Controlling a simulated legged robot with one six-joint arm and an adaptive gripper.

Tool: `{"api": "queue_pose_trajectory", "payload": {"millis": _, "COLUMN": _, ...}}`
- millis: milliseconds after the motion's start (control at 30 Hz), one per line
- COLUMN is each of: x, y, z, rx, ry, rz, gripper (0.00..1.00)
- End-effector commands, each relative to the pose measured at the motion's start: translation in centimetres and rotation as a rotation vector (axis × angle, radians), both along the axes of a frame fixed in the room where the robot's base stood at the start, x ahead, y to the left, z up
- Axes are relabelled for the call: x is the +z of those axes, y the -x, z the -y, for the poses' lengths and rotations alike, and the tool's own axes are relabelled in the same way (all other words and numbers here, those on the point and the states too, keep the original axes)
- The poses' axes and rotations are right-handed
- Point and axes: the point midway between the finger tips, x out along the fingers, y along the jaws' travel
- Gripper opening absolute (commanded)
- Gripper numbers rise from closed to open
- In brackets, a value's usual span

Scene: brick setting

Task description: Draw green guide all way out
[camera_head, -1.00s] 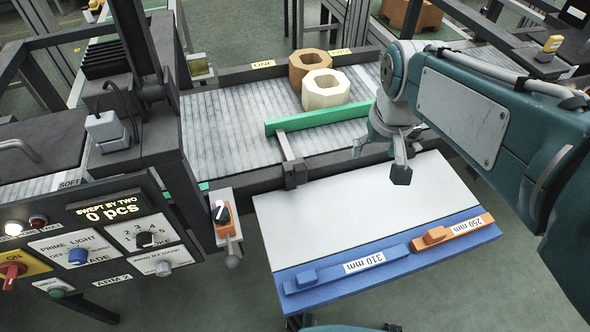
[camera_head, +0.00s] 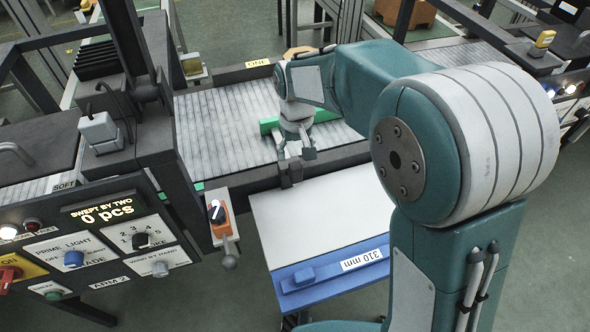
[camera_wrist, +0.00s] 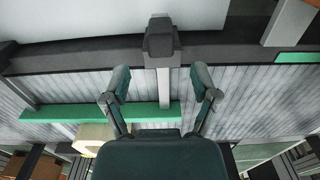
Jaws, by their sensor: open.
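The green guide (camera_head: 268,124) is a straight bar lying across the ribbed conveyor. My arm hides most of it in the head view. In the wrist view the green guide (camera_wrist: 60,114) shows to the left of and between my fingers. A pale grey rod (camera_wrist: 164,88) runs from it to a dark clamp block (camera_wrist: 160,40) on the conveyor's edge rail; the clamp also shows in the head view (camera_head: 291,172). My gripper (camera_head: 296,152) is open above the rod. In the wrist view its fingers (camera_wrist: 160,86) appear on either side of the rod, holding nothing; contact cannot be told.
A brown block (camera_head: 297,52) and a cream block (camera_wrist: 90,138) stand beyond the guide, mostly hidden. A white-topped table with a blue edge (camera_head: 300,225) stands in front of the conveyor. A control panel (camera_head: 110,235) and a lever box (camera_head: 222,220) are at left.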

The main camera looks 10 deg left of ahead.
Motion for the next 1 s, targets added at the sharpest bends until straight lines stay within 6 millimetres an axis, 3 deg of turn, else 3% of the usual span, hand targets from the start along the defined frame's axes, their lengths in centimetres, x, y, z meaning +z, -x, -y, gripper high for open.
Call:
{"api": "queue_pose_trajectory", "payload": {"millis": 200, "x": -4.2, "y": 0.0, "z": -0.1, "rx": 0.001, "ry": 0.003, "rz": -0.003, "gripper": 0.77}}
{"api": "queue_pose_trajectory", "payload": {"millis": 400, "x": -6.7, "y": 0.0, "z": -0.1, "rx": 0.0, "ry": 0.001, "rz": 0.0, "gripper": 0.77}}
{"api": "queue_pose_trajectory", "payload": {"millis": 767, "x": -7.3, "y": 0.0, "z": 0.0, "rx": 0.0, "ry": 0.0, "rz": 0.001, "gripper": 0.77}}
{"api": "queue_pose_trajectory", "payload": {"millis": 933, "x": -7.3, "y": 0.0, "z": 0.0, "rx": 0.0, "ry": 0.0, "rz": 0.001, "gripper": 0.06}}
{"api": "queue_pose_trajectory", "payload": {"millis": 1000, "x": -7.3, "y": 0.0, "z": 0.0, "rx": 0.0, "ry": 0.0, "rz": 0.001, "gripper": 0.0}}
